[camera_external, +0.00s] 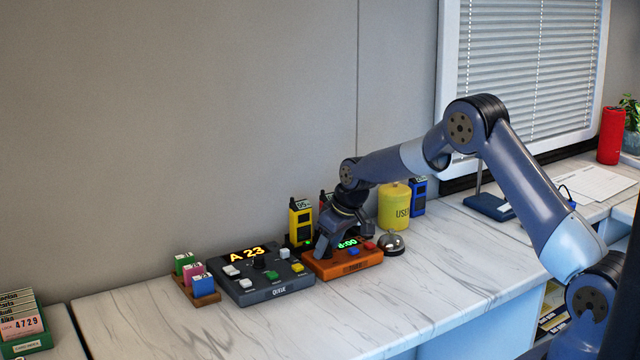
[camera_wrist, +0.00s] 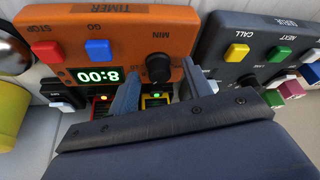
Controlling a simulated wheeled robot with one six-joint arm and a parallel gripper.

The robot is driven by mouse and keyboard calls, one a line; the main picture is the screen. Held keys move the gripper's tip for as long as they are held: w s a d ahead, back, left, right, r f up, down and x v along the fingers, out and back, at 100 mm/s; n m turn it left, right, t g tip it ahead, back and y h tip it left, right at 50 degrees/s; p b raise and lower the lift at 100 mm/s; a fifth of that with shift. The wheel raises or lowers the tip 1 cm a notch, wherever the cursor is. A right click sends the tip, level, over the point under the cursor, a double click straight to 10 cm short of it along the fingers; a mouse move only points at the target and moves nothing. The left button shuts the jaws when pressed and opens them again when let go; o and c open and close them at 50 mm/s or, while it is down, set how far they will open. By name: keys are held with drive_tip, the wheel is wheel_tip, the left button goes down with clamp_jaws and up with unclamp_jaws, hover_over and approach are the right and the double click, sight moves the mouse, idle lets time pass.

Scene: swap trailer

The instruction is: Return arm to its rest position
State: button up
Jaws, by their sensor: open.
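My arm reaches from the right edge over the counter in the outside view, bent at the elbow. My gripper (camera_external: 325,248) points down at the left end of the orange timer (camera_external: 345,268). In the wrist view my gripper (camera_wrist: 158,76) is open, and the timer's black MIN knob (camera_wrist: 159,68) shows between its fingertips. Nothing is held; I cannot tell whether a finger touches the knob. The timer's display (camera_wrist: 98,76) reads 8:00, beside its blue GO button (camera_wrist: 98,51) and red STOP button (camera_wrist: 46,51).
The dark queue panel (camera_external: 262,285), showing A 23, stands close left. A silver bell (camera_external: 392,243), yellow canister (camera_external: 394,206), yellow radio (camera_external: 301,222) and blue radio (camera_external: 418,198) crowd around the timer. A wooden tray (camera_external: 205,297) holds coloured blocks. The counter front (camera_external: 390,300) is clear.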

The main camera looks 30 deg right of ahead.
drive_tip(key=shift+w+d+r+n+g+y+p, duration=0.15)
drive_tip(key=shift+n+y+p, duration=0.4)
drive_tip(key=shift+n, duration=0.55)
drive_tip(key=shift+s+f+n+g+y+p, duration=0.1)
drive_tip(key=shift+n+g+y+p, duration=0.15)
drive_tip(key=shift+n+p, duration=0.65)
drive_tip(key=shift+n, duration=0.4)
idle(1.4)
